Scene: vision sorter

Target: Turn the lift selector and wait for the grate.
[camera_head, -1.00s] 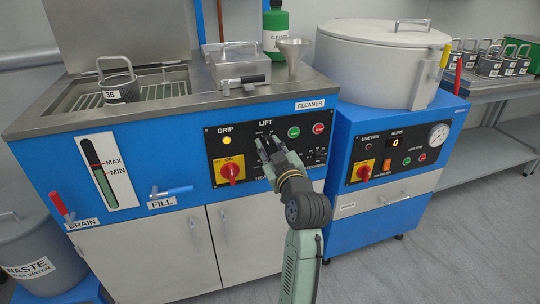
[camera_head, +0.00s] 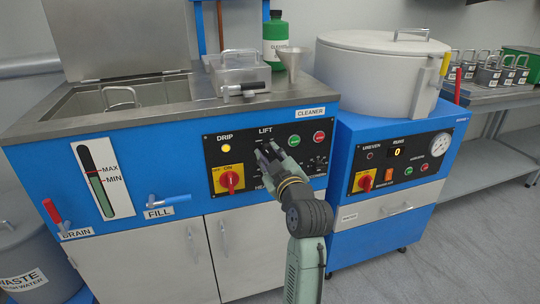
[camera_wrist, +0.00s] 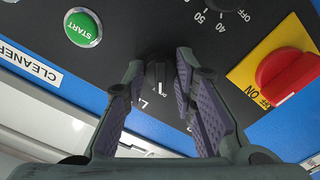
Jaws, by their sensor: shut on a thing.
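The lift selector (camera_wrist: 157,74) is a small black knob with a white mark, between my fingertips in the wrist view. My gripper (camera_wrist: 161,62) is shut on it; in the head view my gripper (camera_head: 268,151) is at the panel under the LIFT label and hides the knob. The cleaner tank (camera_head: 40,118) is open at upper left. Only the handle (camera_head: 118,90) and upper part of a basket show low inside it. The grate is not visible, hidden below the tank's rim.
A yellow DRIP lamp (camera_head: 226,148) is lit. A red switch (camera_head: 229,180) sits left of my gripper, and a green START button (camera_wrist: 83,29) is close by. A lidded metal box (camera_head: 240,75) and funnel (camera_head: 291,62) stand on the top. A grey drum machine (camera_head: 375,75) is at right.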

